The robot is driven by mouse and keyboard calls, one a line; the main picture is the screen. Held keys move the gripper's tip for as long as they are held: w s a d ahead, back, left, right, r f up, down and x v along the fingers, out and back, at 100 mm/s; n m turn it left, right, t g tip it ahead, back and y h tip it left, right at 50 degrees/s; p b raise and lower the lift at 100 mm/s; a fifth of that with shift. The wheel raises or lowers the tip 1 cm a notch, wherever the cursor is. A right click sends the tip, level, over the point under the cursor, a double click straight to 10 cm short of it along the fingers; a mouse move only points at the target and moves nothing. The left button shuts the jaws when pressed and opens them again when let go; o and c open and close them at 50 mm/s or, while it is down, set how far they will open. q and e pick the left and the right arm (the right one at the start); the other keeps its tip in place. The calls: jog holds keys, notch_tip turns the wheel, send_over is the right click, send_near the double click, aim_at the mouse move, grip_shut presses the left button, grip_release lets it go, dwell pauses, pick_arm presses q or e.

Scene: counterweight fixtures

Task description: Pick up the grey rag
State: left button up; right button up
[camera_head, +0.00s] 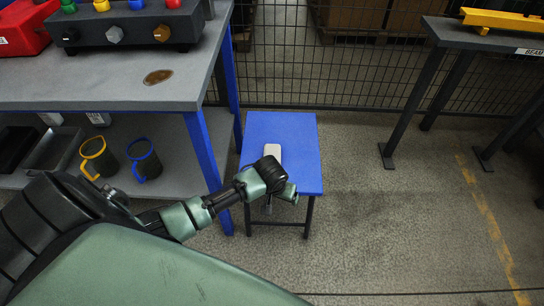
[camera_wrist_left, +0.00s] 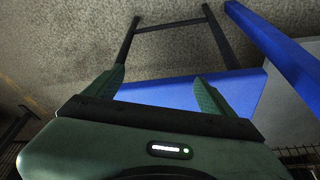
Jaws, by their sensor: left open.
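A small pale grey thing (camera_head: 272,151) with rounded corners shows on the blue-topped low table (camera_head: 305,135); my left wrist covers its lower part. I cannot tell whether it is the grey rag, and no other rag shows. My left gripper (camera_head: 284,190) is over the table's near right part, its fingers mostly hidden in the head view. In the left wrist view the gripper (camera_wrist_left: 159,75) is open, fingers apart, with nothing between them. The blue tabletop (camera_wrist_left: 170,93) and its dark legs show beyond. My right gripper is not in view.
A wire fence is behind. Floor (camera_head: 390,220) is clear at right.

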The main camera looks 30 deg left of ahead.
aim_at(272, 154)
pick_arm(q)
jog(key=w+a+r+n, duration=0.1)
jog(key=w+a+r, duration=0.1)
jog(key=w+a, duration=0.1)
jog(key=w+a+r+n+y+b, duration=0.1)
jog(key=w+a+r, duration=0.1)
jog(key=w+a, duration=0.1)
jog(key=w+a+r+n, duration=0.2)
jog(key=w+a, duration=0.2)
jog(key=shift+r+y+b, duration=0.25)
jog(key=shift+y+b, duration=0.1)
jog(key=shift+y, duration=0.05)
jog(key=shift+w+a+f, duration=0.2)
jog(key=shift+w+a, duration=0.05)
jog(key=shift+b+x, duration=0.5)
jog(key=shift+x, duration=0.55)
jog(key=x, duration=0.1)
jog(key=b+x, duration=0.1)
jog(key=x, duration=0.1)
jog(key=b+x, duration=0.1)
jog(key=shift+w+d+f, duration=0.2)
jog(key=shift+w+f, duration=0.05)
jog(key=shift+f, duration=0.1)
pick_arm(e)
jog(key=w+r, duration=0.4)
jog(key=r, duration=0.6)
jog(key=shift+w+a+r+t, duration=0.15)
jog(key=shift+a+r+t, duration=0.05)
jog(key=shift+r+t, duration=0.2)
